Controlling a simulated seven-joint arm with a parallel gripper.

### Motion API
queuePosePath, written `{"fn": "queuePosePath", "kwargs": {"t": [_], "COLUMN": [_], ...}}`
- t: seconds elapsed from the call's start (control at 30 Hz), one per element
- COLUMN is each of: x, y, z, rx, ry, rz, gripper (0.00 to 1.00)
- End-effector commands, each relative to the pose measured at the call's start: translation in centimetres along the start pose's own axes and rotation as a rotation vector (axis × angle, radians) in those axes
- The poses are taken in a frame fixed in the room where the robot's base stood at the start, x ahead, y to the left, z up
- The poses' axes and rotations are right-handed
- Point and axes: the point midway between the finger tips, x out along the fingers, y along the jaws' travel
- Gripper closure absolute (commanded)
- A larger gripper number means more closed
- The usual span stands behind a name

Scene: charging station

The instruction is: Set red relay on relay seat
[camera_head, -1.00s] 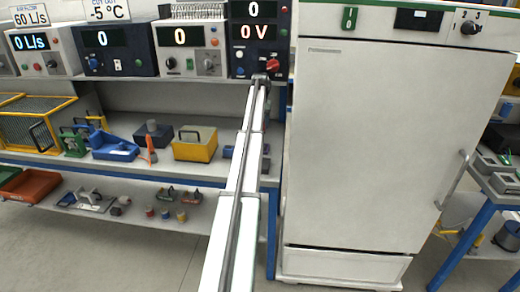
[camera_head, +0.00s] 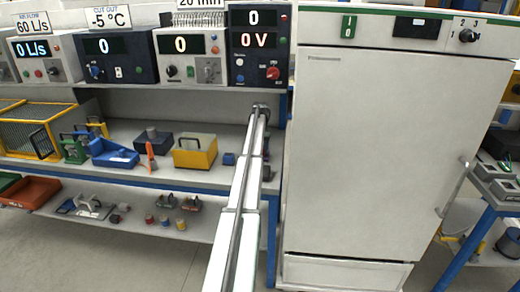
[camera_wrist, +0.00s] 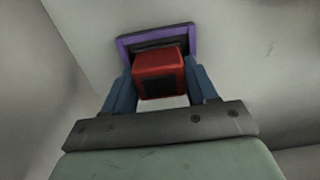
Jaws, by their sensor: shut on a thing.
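The red relay (camera_wrist: 158,75) is a red block with a dark square face, in the wrist view between the two blue-grey fingers of my gripper (camera_wrist: 160,92). My gripper is shut on it. A purple-rimmed dark piece (camera_wrist: 190,42), which looks like the relay seat, lies just beyond the relay. The relay overlaps its middle, so I cannot tell whether they touch. In the head view my arm's far end (camera_head: 260,110) is below the 0 V instrument, at the back of the workbench. The relay and seat cannot be made out there.
Instruments (camera_head: 190,58) stand on the shelf above. A tall white cabinet (camera_head: 385,150) stands close on the right.

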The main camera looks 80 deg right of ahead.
Motion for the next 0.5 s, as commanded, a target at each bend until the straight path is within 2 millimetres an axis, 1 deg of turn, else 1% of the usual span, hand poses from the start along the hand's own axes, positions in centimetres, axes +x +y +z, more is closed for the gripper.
{"fn": "queuePosePath", "kwargs": {"t": [0.17, 0.3, 0.33, 0.5], "x": [-0.05, 0.27, 0.23, 0.21], "y": [0.0, 0.0, 0.0, 0.0], "z": [-0.01, 0.0, 0.0, -0.01], "rx": [0.0, 0.0, 0.0, 0.0], "ry": [0.0, 0.0, 0.0, 0.0], "rz": [0.0, 0.0, 0.0, 0.0], "gripper": [0.8, 0.8, 0.4, 0.24]}}
